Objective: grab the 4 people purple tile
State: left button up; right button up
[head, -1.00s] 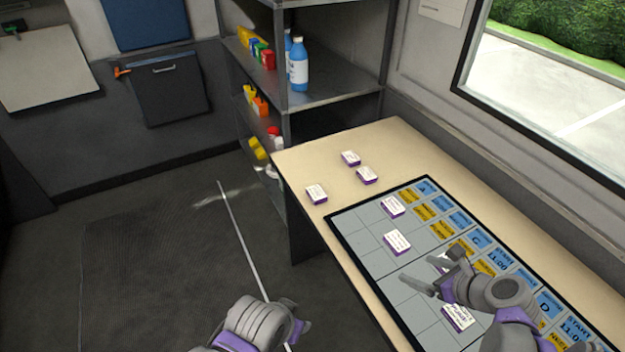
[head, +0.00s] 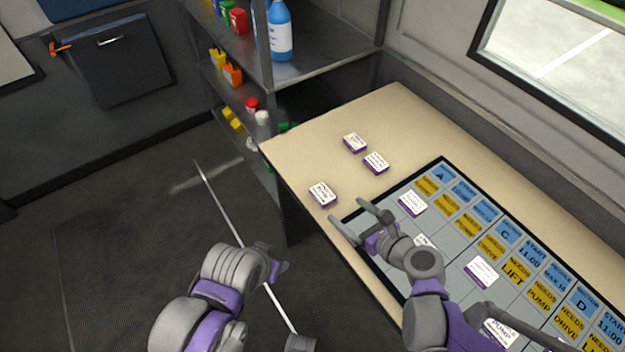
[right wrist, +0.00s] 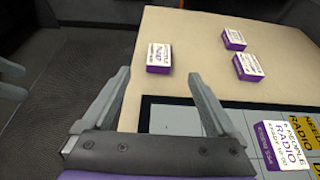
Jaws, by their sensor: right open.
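Several white-topped purple tiles lie about. Three are on the bare tabletop: a left one (head: 322,194), a back one (head: 354,143) and one beside it (head: 376,163). In the right wrist view these show as the left tile (right wrist: 158,57), back tile (right wrist: 234,40) and neighbour (right wrist: 248,67). Their print is too small to read, so I cannot tell which says 4 people. My right gripper (head: 359,221) is open and empty near the board's left corner, short of the left tile. My left gripper (head: 272,264) is low over the floor, its jaws unclear.
The dark-edged board (head: 446,225) carries more tiles: one at its far corner (head: 412,204), one mid-board (head: 481,272) and one nearer (head: 499,333). In the right wrist view, a board tile (right wrist: 284,148) reads RADIO. A shelf (head: 315,62) stands behind the table (head: 300,140).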

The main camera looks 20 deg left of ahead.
aim_at(326, 196)
jog(key=x, duration=0.5)
jog(key=shift+s, duration=0.1)
jog(key=shift+f+x, duration=0.1)
jog(key=shift+x, duration=1.4)
jog(key=shift+f+x, duration=0.15)
jog(key=shift+x, duration=1.35)
jog(key=shift+d, duration=0.2)
jog(key=c, duration=1.5)
